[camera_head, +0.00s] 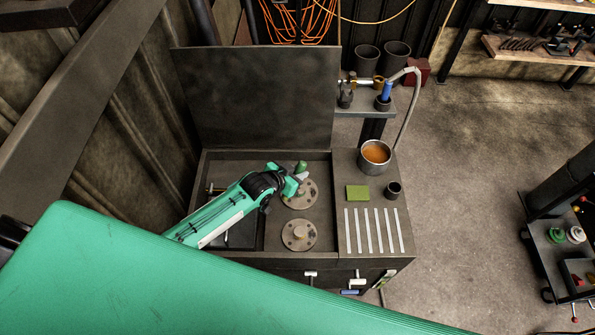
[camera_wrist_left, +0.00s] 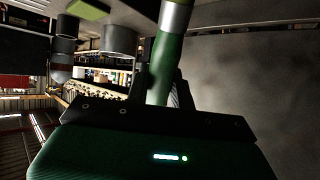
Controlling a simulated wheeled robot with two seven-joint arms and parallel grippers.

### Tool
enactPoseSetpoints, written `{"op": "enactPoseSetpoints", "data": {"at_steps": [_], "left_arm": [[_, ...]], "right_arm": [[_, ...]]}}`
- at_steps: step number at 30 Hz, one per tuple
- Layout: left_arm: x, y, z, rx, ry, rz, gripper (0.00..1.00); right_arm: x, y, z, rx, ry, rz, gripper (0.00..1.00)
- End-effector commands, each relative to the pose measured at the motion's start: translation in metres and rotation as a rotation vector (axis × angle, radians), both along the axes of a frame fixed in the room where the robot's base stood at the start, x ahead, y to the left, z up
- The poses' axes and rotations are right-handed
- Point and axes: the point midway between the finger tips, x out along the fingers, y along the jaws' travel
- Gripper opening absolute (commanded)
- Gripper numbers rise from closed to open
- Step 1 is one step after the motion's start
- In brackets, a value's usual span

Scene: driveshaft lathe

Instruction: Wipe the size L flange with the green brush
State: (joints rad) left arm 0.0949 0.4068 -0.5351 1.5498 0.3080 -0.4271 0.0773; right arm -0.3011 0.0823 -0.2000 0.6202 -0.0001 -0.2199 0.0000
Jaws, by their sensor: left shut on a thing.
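My left gripper (camera_head: 297,179) is over the sunken tray of the workbench and shut on the green brush (camera_head: 301,167). In the left wrist view the brush (camera_wrist_left: 162,65) shows as a green handle with a silvery collar; its bristles are out of view. One round grey flange (camera_head: 302,196) lies in the tray under the gripper, partly covered by it. A second round flange (camera_head: 299,236) with a raised hub lies nearer and is uncovered. I cannot read which flange is size L. Whether the brush touches the upper flange cannot be told. My right gripper is not in view.
The workbench (camera_head: 375,225) holds a pot of orange liquid (camera_head: 375,155), a green pad (camera_head: 357,192), a dark cup (camera_head: 393,190) and several pale strips. A raised dark panel (camera_head: 255,100) stands behind the tray. A cart (camera_head: 560,250) stands at right; floor between is clear.

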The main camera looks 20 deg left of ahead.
Motion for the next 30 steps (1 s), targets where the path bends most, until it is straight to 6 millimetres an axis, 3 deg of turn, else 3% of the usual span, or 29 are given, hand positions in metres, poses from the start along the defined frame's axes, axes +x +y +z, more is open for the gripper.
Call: {"op": "enactPoseSetpoints", "data": {"at_steps": [11, 17, 24, 30], "left_arm": [[0.001, -0.003, -0.001, -0.002, -0.010, -0.005, 0.00], [0.009, -0.029, 0.004, -0.003, -0.108, -0.051, 0.00], [0.019, -0.064, 0.028, 0.005, -0.286, -0.113, 0.00], [0.021, -0.079, 0.045, 0.016, -0.377, -0.136, 0.00]], "right_arm": [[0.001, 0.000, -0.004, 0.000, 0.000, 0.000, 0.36], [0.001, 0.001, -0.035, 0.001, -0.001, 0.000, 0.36], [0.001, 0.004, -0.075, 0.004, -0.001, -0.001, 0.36], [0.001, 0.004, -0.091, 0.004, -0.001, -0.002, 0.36]]}}
